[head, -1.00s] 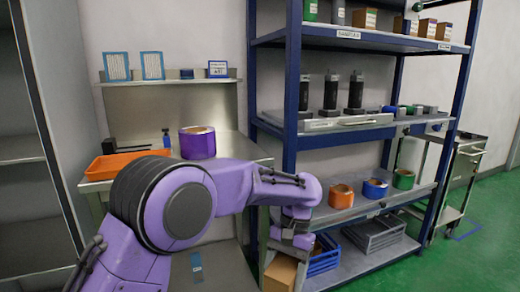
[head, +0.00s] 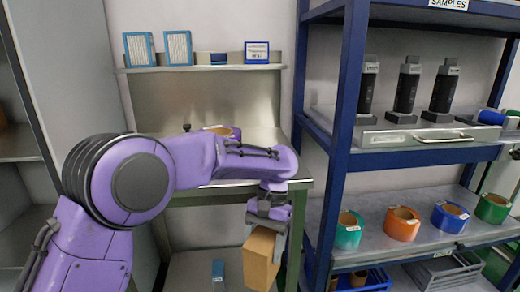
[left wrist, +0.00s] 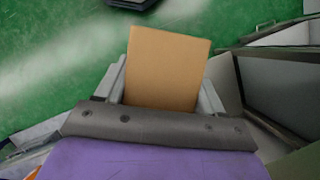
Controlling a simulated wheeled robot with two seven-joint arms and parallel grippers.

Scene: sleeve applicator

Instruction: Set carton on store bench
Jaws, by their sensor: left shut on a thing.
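My left gripper (head: 268,218) is shut on a plain brown carton (head: 260,259), which hangs tilted below it in the head view. The carton (left wrist: 167,68) also shows between the two fingers in the left wrist view. A steel bench (head: 299,184) with a metal back panel stands behind my left arm, against the wall. The carton is in front of the bench and lower than its top, apart from it. My arm hides much of the bench top. My right gripper is not in view.
A blue-framed rack (head: 348,130) stands close to the right of the carton, with tape rolls (head: 402,224) and dark devices (head: 408,88) on its shelves. A roll (head: 222,131) shows on the bench behind my arm. A small shelf (head: 200,68) with framed cards is above.

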